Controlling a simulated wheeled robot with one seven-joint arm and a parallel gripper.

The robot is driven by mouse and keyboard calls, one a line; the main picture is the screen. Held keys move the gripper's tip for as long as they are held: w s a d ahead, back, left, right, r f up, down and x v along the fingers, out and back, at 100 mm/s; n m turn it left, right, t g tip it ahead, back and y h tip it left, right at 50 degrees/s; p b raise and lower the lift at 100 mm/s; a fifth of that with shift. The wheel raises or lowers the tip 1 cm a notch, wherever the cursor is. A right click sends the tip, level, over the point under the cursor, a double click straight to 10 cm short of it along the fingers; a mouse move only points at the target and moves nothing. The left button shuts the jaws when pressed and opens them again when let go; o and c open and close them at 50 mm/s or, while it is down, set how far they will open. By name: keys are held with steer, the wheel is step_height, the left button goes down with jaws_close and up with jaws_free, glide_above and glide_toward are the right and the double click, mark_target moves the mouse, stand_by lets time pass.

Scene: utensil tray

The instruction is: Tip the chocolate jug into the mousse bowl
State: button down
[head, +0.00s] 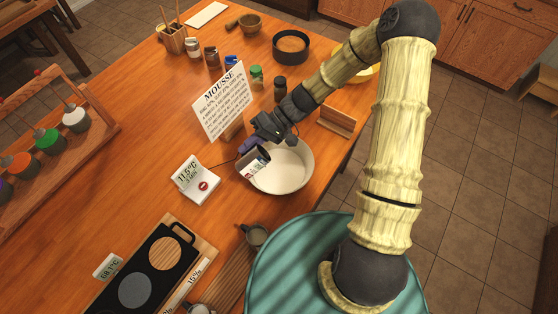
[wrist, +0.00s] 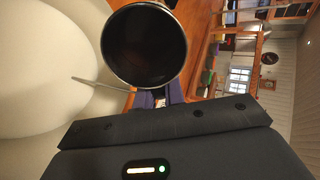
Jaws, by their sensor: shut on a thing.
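My gripper (head: 246,148) is shut on a small jug (head: 255,164) with a dark inside and a label on its side. The jug is tilted over the left part of the white mousse bowl (head: 304,181). In the wrist view the jug's round dark mouth (wrist: 145,46) faces the camera, and the pale bowl (wrist: 40,60) fills the left side. A thin probe (wrist: 98,83) crosses the bowl there. I cannot tell whether anything is flowing from the jug. The part of the jug between the fingers is hidden.
A thermometer display (head: 188,171) stands left of the bowl, with a MOUSSE recipe card (head: 222,98) behind it. A small grey jug (head: 256,236) stands in front of the bowl. A warmer with round plates (head: 165,251) is at front left. Small jars stand behind.

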steer(key=shift+r, duration=0.1)
steer(key=shift+y, duration=0.4)
steer(key=shift+r+g+b, duration=0.1)
steer(key=shift+g+b, duration=0.2)
steer(key=shift+b, duration=0.05)
steer(key=shift+d+f+g+y+b, duration=0.1)
steer(key=shift+f+g+y+b, duration=0.25)
steer(key=shift+y+b, duration=0.6)
steer(key=shift+w+f, duration=0.15)
